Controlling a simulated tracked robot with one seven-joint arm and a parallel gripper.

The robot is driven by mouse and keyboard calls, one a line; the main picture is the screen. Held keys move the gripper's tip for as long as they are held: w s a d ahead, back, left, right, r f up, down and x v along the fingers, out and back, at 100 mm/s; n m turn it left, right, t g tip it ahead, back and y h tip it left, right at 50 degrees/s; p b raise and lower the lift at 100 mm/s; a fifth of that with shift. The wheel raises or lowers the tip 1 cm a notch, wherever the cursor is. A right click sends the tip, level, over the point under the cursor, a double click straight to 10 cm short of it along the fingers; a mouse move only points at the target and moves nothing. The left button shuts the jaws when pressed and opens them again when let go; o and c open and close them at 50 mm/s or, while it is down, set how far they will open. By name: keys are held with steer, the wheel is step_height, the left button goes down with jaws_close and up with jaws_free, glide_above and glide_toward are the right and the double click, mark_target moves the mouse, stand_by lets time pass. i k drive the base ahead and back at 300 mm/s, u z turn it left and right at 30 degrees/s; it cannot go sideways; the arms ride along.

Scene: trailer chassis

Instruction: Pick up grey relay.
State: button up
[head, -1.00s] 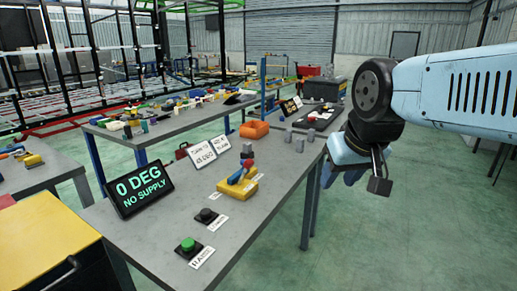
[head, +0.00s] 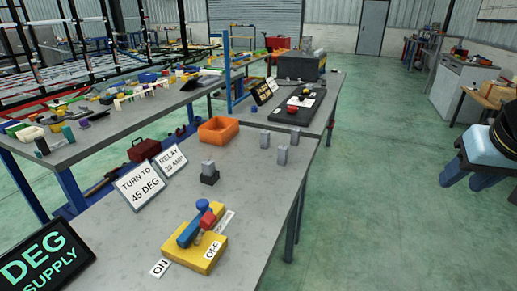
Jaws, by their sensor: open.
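Several small grey blocks that look like relays stand on the grey workbench (head: 330,150). One grey relay (head: 208,167) sits upright in a black base near the signs. Two more stand upright behind it to the right: a farther grey relay (head: 265,139) and a nearer grey relay (head: 282,155). I cannot tell which one is meant. My gripper (head: 466,182) is at the right edge, partly cut off, open and empty. It is off to the right of the bench, well away from the relays.
A yellow switch block (head: 200,245) with a blue and red lever sits in front. Signs, including "TURN TO 45 DEG" (head: 139,187), and a black display (head: 40,258) line the left. Green floor right of the bench is clear.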

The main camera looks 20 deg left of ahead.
mark_target(208, 166)
steer(key=u, duration=0.2)
steer(key=i, duration=1.25)
steer(key=u, duration=0.75)
steer(key=k, duration=0.85)
steer(key=u, duration=0.2)
steer(key=i, duration=0.9)
steer(key=z, duration=0.05)
